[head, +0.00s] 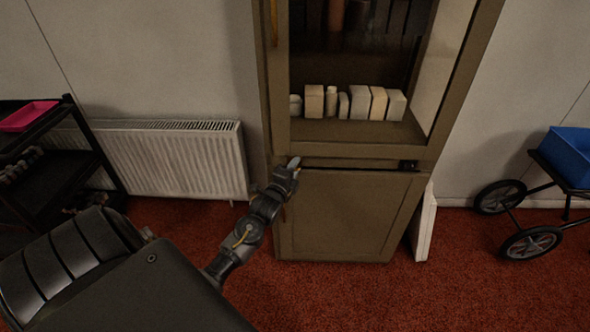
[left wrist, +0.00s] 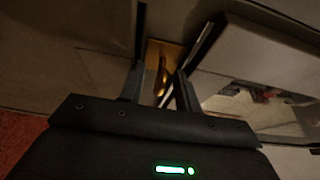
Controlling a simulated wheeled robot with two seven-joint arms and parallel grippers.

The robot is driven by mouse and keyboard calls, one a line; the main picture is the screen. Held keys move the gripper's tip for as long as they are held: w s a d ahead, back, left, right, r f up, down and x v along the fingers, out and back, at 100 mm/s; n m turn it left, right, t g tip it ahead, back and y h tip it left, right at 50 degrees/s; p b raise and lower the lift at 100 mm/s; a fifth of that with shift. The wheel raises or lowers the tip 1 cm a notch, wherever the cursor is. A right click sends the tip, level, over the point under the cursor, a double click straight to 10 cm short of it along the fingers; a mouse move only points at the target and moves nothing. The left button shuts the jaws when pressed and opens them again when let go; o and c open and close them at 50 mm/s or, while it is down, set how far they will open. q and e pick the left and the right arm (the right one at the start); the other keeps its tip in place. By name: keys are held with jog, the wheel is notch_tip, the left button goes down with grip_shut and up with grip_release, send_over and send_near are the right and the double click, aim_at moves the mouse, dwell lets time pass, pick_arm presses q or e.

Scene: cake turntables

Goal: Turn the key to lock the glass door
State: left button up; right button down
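The tall brown cabinet has a glass door (head: 362,152) above and a solid lower door (head: 345,215). I cannot tell whether the glass door is fully closed. My left gripper (head: 293,163) is at the cabinet's left edge, near the glass door's lower left corner. In the left wrist view, a brass plate (left wrist: 174,50) carries a brass piece that looks like the key (left wrist: 161,76). The left gripper's fingers (left wrist: 180,12) are spread on either side of it, with gaps visible, so it is open. The key is hidden or too small in the head view. My right gripper is out of view.
Several pale boxes and bottles (head: 368,102) stand on the shelf behind the glass. A white radiator (head: 172,160) and a black rack with a pink tray (head: 27,117) are left. A cart with a blue bin (head: 568,152) is right. Red carpet is clear in front.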

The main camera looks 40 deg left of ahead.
pick_arm(q)
jog(key=shift+c, duration=0.2)
grip_shut()
